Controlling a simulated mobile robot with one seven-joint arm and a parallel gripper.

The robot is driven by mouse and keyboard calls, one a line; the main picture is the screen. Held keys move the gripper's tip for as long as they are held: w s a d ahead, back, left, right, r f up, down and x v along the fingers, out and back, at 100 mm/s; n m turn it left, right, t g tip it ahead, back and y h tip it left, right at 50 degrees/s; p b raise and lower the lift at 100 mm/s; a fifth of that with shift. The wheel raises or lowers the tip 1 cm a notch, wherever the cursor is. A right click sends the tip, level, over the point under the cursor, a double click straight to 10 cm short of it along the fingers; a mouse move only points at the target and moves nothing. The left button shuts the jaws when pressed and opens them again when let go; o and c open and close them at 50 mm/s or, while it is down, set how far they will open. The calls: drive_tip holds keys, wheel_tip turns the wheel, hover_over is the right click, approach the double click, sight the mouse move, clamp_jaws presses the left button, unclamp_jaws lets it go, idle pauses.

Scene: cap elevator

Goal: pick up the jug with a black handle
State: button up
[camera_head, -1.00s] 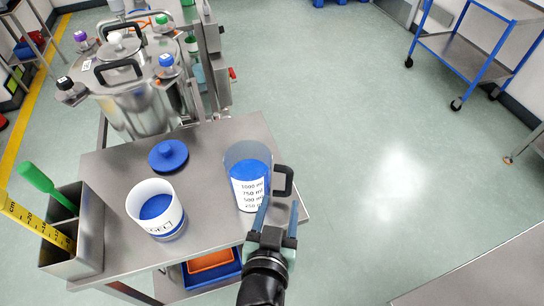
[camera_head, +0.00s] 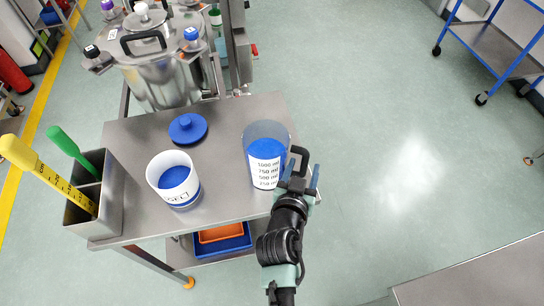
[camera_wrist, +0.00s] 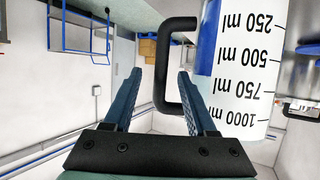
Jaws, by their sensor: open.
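The jug (camera_head: 267,158) is clear, with a white label of black volume marks and blue contents. It stands upright at the right side of the steel cart top. Its black handle (camera_head: 301,157) faces right, on the side by my gripper (camera_head: 302,170). In the wrist view the jug (camera_wrist: 240,75) is at the right, upside down in the picture. My gripper (camera_wrist: 160,72) is open there, with the upright bar of the handle (camera_wrist: 161,85) showing between its two blue fingers. I cannot tell whether either finger touches it.
A white cup (camera_head: 172,180) with blue contents and a blue lid (camera_head: 188,128) share the cart top (camera_head: 225,195). A steel holder (camera_head: 108,205) with green and yellow tools is at the left. A steel vessel (camera_head: 160,80) stands behind.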

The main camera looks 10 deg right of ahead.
drive_tip(key=shift+x, duration=1.45)
clamp_jaws()
drive_tip(key=shift+w+r, duration=0.1)
drive_tip(key=shift+r, duration=0.1)
